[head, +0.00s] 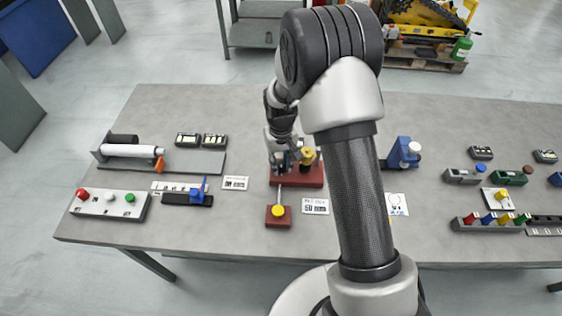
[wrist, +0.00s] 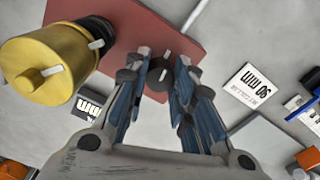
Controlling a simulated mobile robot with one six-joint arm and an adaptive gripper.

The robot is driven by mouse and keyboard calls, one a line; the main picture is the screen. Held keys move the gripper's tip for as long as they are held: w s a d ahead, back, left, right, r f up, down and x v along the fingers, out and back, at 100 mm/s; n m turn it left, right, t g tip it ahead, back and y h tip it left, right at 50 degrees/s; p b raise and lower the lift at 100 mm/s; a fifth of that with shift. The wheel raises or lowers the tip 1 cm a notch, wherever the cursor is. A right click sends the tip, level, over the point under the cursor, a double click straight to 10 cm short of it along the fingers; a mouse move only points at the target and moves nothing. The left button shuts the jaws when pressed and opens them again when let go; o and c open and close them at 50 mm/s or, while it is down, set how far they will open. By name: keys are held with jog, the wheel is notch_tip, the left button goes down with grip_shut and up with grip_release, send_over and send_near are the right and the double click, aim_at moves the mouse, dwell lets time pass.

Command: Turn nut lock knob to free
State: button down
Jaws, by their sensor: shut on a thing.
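The nut lock knob, a small dark round knob (wrist: 167,73), sits on the red base plate (wrist: 128,30) in the wrist view. A pale pointer line shows on its top. My gripper (wrist: 166,72) is over the plate with its two fingers shut on the knob from either side. In the head view my gripper (head: 285,164) is above the left part of the red base (head: 315,181) and hides the knob. A big yellow cylinder (wrist: 45,65) with a black collar stands on the plate beside the knob; its yellow top (head: 308,156) also shows in the head view.
A rod runs from the red base to a small red block (head: 278,222) with a yellow ball (head: 278,211). Printed cards (head: 315,206) lie nearby. A blue device (head: 403,154) stands to the right, a blue slider (head: 198,192) to the left. The front table edge is clear.

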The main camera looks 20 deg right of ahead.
aim_at(281, 164)
jog(key=shift+m, duration=0.8)
jog(key=c, duration=1.3)
grip_release()
notch_tip(281, 164, up, 12)
